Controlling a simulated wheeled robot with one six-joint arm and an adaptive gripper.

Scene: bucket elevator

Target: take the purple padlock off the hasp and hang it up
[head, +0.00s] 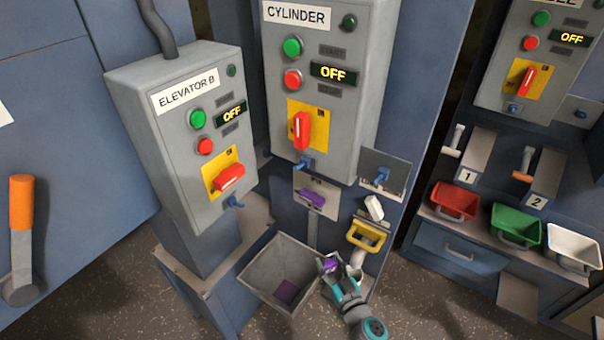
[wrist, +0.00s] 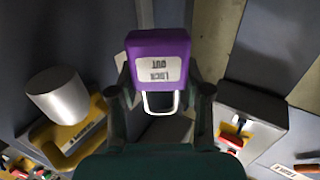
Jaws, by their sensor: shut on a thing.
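The purple padlock (wrist: 158,48) fills the middle of the wrist view, with a white "LOCK OUT" label and a pale metal shackle towards my gripper. My gripper (wrist: 158,98) has a finger on each side of it and is shut on it. In the head view my gripper (head: 331,268) holds the padlock (head: 329,264) low, beside the grey bin and below the cabinets. Blue fittings sit below the red switches of the ELEVATOR B cabinet (head: 235,203) and the CYLINDER cabinet (head: 303,163). I see no padlock on either. A blue peg (head: 381,176) is on a grey plate to the right.
A grey open bin (head: 262,268) with a purple patch inside stands left of my gripper. A purple piece (head: 312,197) is on a small grey plate above. A yellow handle (head: 366,238) and white block (head: 374,208) are close by. Coloured trays (head: 515,227) stand right.

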